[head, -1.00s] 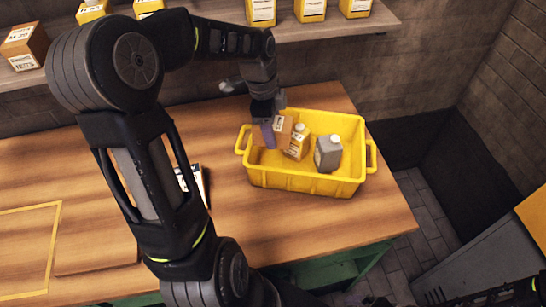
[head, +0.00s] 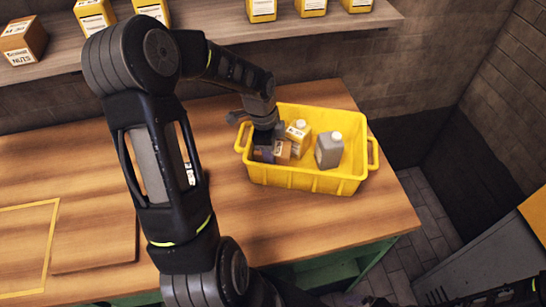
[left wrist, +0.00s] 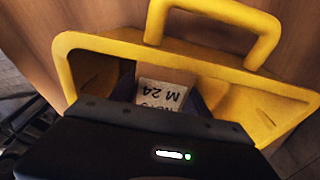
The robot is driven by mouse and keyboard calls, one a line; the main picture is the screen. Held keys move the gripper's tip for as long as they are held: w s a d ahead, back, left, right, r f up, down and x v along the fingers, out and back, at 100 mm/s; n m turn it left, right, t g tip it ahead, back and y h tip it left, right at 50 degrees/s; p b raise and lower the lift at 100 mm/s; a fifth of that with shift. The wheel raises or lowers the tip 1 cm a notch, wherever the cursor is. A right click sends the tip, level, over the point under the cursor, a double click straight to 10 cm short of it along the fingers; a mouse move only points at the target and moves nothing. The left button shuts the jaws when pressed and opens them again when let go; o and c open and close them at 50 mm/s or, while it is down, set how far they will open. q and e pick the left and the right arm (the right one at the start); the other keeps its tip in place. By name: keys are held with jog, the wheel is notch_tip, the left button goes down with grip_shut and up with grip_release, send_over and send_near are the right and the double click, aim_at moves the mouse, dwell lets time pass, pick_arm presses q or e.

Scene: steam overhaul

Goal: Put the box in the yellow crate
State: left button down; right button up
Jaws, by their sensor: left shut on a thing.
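The yellow crate (head: 310,182) stands on the wooden bench, and its rim and handle also show in the left wrist view (left wrist: 215,15). My left gripper (head: 270,148) reaches down inside the crate's left end. It is shut on a small brown box (head: 282,152) with a white label. In the left wrist view, the label of the box (left wrist: 163,95) reads "M 24" upside down between my dark fingers. The box is low within the crate walls; its underside is hidden, so I cannot tell if it touches the floor.
An orange-yellow bottle (head: 298,136) is in the crate close to the box, and a grey bottle (head: 328,151) stands farther right. A shelf (head: 228,28) behind holds a brown nuts box (head: 22,42) and several yellow containers. The bench (head: 95,175) is mostly clear at left.

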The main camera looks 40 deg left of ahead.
pick_arm(q)
jog(key=shift+f, duration=0.6)
jog(key=shift+r, duration=0.15)
pick_arm(e)
jog(key=shift+f, duration=0.35)
jog(key=shift+f, duration=0.1)
pick_arm(q)
jog(key=c, duration=0.5)
grip_release()
jog(key=shift+f, duration=0.2)
pick_arm(e)
jog(key=shift+a, duration=0.1)
